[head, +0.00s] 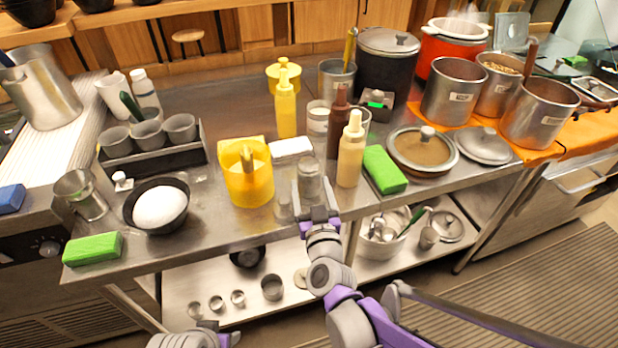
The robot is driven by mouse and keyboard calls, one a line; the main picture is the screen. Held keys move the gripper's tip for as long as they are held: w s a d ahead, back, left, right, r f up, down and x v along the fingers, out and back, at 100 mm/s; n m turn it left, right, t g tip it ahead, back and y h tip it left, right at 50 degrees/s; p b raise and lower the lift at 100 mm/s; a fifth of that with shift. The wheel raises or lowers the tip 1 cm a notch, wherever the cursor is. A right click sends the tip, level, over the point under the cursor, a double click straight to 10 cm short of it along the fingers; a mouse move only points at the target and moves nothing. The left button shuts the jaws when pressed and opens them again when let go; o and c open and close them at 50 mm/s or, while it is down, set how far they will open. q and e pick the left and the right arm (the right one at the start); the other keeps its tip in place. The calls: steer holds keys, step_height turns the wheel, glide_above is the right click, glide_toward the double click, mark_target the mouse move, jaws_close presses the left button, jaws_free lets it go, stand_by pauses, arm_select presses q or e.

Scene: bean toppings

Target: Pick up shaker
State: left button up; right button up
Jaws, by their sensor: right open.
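A small clear-grey shaker (309,180) with a metallic look stands upright near the front edge of the steel table. It is between the yellow container and the tan squeeze bottle. My right gripper (318,210) is open just in front of the shaker, its fingers pointing toward it. The shaker's lower part is close to the fingertips, and I cannot tell whether they touch or surround it. Only a part of my left arm shows at the bottom edge; its fingers are not in view.
A yellow container (248,181) stands left of the shaker, and a tan squeeze bottle (351,152) and brown bottle (338,124) stand close on its right. A white block (291,148) lies behind. A green sponge (384,169) lies further right. The table front left of the gripper is fairly clear.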

mark_target(311, 185)
steer(key=w, duration=0.3)
steer(key=shift+w+a+f, duration=0.1)
steer(key=shift+w+a, duration=0.15)
steer(key=shift+w, duration=0.15)
steer(key=c, duration=0.5)
step_height(311, 185, up, 10)
steer(key=p, duration=0.2)
steer(key=shift+p, duration=0.3)
steer(key=shift+c, duration=0.2)
steer(key=o, duration=0.4)
steer(key=c, duration=0.3)
